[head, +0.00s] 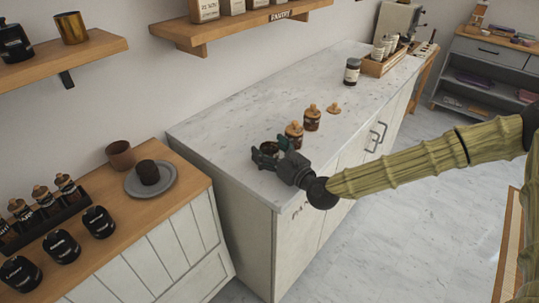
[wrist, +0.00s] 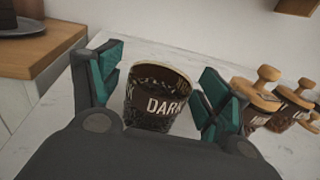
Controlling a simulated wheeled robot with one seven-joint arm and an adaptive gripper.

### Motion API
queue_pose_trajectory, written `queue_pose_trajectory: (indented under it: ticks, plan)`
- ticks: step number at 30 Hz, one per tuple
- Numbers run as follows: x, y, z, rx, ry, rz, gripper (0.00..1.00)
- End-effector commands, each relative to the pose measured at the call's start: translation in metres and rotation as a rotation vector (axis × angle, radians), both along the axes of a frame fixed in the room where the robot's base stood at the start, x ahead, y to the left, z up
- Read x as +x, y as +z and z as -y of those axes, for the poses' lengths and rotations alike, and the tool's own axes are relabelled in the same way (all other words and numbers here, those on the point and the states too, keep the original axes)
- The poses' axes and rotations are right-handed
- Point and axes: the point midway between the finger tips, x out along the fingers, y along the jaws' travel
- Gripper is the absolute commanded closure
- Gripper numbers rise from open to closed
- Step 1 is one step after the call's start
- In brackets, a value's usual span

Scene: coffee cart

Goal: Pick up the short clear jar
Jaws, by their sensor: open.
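A short clear jar with a dark label reading "DARK" (wrist: 160,106) stands lidless on the marble counter (head: 215,128), with dark contents showing inside. In the head view only a little of the jar (head: 269,147) shows, partly hidden by my gripper (head: 271,152). In the wrist view my gripper (wrist: 158,88) is open, with one green-padded finger on each side of the jar. A small gap shows on both sides of the jar. A wooden lid (head: 334,108) lies loose on the counter.
Lidded jars (head: 294,135) and (head: 312,119) stand close to the right finger, and also show in the wrist view (wrist: 257,100). The counter left of my gripper is clear.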

Motion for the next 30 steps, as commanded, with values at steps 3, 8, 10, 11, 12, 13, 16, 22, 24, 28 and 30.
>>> queue_pose_trajectory:
  ticks: [3,8,10,11,12,13,16,22,24,28,30]
  plan:
    - [0.0,0.0,0.0,0.0,0.0,0.0,0.23]
    - [0.0,0.0,0.0,0.0,0.0,0.0,0.41]
    - [0.0,0.0,0.0,0.0,0.0,0.0,0.54]
    - [0.0,0.0,0.0,0.0,0.0,0.0,0.6]
    - [0.0,0.0,0.0,0.0,0.0,0.0,0.67]
    - [0.0,0.0,0.0,0.0,0.0,0.0,0.72]
    - [0.0,0.0,0.0,0.001,0.0,0.001,0.79]
    - [0.0,0.001,0.0,0.001,0.0,0.001,0.79]
    - [0.0,0.003,0.001,0.001,-0.001,0.002,0.79]
    - [0.0,0.012,0.001,0.001,-0.001,0.002,0.79]
    - [0.0,0.02,0.001,0.001,-0.001,0.003,0.79]
